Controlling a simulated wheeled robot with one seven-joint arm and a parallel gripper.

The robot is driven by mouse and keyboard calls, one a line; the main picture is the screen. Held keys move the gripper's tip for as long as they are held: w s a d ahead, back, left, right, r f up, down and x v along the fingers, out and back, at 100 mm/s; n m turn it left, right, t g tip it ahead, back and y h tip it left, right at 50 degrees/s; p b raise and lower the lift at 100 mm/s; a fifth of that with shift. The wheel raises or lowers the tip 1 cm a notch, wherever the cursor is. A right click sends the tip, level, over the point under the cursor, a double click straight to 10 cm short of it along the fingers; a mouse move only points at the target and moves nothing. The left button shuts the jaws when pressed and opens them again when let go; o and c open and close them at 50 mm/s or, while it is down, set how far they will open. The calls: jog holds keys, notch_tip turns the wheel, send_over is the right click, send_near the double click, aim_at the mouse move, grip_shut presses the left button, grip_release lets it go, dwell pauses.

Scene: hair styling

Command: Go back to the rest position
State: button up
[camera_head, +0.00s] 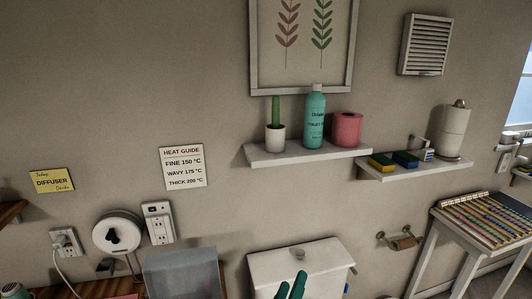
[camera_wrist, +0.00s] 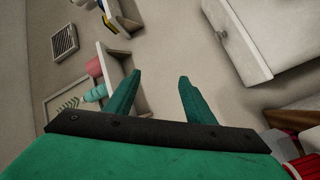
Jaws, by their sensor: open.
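My gripper (camera_head: 291,284) shows as teal fingertips at the bottom edge of the head view, in front of the white toilet tank (camera_head: 325,258). In the wrist view my gripper (camera_wrist: 160,80) has its two teal fingers spread apart with nothing between them. Behind them is bare wall. The wrist view is turned sideways, with the tank (camera_wrist: 235,45) at upper right. The rest of my arm is out of the head view.
A shelf (camera_head: 270,158) holds a cactus pot, a teal bottle (camera_head: 315,120) and a pink roll. A second shelf (camera_head: 410,173) holds sponges and a paper roll. A grey translucent box (camera_head: 182,272) stands at lower left. A red object (camera_wrist: 306,166) shows at the wrist view's lower right.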

jog(key=s+a+f+n+y, duration=0.2)
jog(key=s+f+y, duration=0.5)
jog(key=s+f, duration=1.05)
jog(key=s+a+m, duration=0.2)
jog(key=s+m, duration=0.2)
jog(key=s, duration=0.5)
jog(key=s+a+f+m+g, duration=0.1)
jog(key=s+m, duration=0.3)
jog(key=s, duration=0.6)
jog(key=shift+s+a, duration=0.2)
jog(key=shift+a, duration=0.45)
